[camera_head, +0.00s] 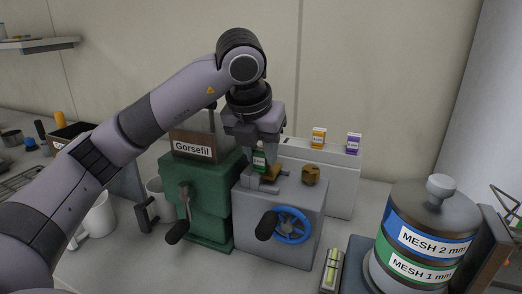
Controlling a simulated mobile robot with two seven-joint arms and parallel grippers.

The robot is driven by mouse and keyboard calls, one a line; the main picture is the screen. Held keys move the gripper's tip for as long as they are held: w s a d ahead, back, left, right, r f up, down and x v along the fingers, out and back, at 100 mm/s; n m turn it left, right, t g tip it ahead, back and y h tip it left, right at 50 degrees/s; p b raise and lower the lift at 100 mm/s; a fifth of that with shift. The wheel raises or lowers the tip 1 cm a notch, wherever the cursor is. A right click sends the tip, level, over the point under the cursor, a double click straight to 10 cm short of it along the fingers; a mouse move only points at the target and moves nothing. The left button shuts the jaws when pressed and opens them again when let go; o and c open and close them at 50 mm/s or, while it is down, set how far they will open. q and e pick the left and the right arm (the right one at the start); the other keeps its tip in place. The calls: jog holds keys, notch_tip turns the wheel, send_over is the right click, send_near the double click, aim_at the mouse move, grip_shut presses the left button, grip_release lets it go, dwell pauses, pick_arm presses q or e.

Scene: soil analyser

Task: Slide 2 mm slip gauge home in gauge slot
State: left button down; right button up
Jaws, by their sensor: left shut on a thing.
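My left gripper (262,152) points down over the top of a grey machine (253,207) with a blue handwheel (291,225). The gauge is upright, just above or against a brass-coloured part (271,172) on the grey machine's top. The gauge slot is not clearly visible, and I cannot tell whether the gauge's lower end is in it. My right gripper is not in view.
An orange-labelled piece (318,138) and a purple-labelled piece (353,143) stand on a white rack (335,170) behind. A green mill (207,215) marked Gorsefil stands close at left. A sieve stack (430,220) stands at right.

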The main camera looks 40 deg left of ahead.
pick_arm(q)
jog(key=shift+f, duration=0.1)
jog(key=c, duration=0.7)
grip_release()
jog(key=shift+c, duration=0.2)
jog(key=p+v, duration=0.1)
jog(key=v, duration=0.6)
jog(key=shift+s, duration=0.1)
